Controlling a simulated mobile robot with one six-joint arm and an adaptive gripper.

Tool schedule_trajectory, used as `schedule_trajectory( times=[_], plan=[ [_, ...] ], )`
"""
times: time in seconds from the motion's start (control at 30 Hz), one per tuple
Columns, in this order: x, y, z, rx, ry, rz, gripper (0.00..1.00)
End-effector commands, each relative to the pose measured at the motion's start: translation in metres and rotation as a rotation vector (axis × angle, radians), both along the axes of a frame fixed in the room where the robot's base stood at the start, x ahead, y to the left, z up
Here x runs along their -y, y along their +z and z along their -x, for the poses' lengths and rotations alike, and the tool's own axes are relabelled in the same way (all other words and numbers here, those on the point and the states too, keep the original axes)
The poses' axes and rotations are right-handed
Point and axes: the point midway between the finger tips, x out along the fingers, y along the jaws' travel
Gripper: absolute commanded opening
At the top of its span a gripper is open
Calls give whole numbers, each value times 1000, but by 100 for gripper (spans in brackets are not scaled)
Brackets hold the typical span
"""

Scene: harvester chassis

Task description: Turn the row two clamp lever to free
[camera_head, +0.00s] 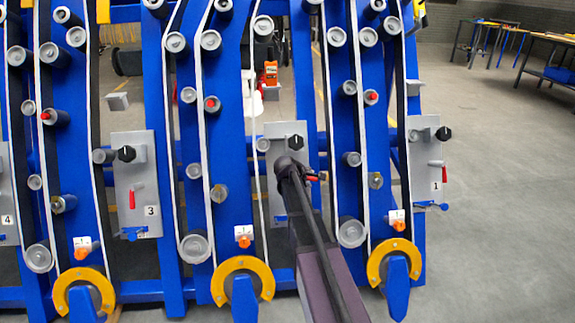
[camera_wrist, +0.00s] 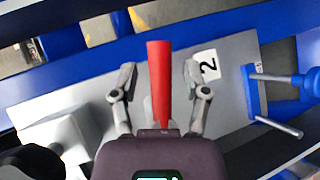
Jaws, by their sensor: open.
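The red clamp lever (camera_wrist: 159,85) stands out from the grey row two panel (camera_wrist: 232,55) in the wrist view, beside a white label with a 2. My gripper (camera_wrist: 160,74) is open, with one finger on each side of the lever. A gap shows between the lever and each finger, and neither finger visibly touches it. In the head view, my gripper (camera_head: 312,177) is in front of the row two panel (camera_head: 271,131).
A black knob (camera_head: 296,142) sits at the panel's upper right. Blue uprights with rollers and belts stand close by.

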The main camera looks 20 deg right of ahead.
Motion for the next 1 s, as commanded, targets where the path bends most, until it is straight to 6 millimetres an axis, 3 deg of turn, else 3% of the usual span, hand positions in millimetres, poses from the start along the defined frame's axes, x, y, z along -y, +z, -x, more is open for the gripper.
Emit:
schedule_trajectory(
  times=[0.27,0.7,1.0],
  plan=[
    [4,0,4,10,-14,-11,60],
    [37,-1,39,138,-166,-149,60],
    [-16,-18,68,145,-245,-287,60]
  ],
)
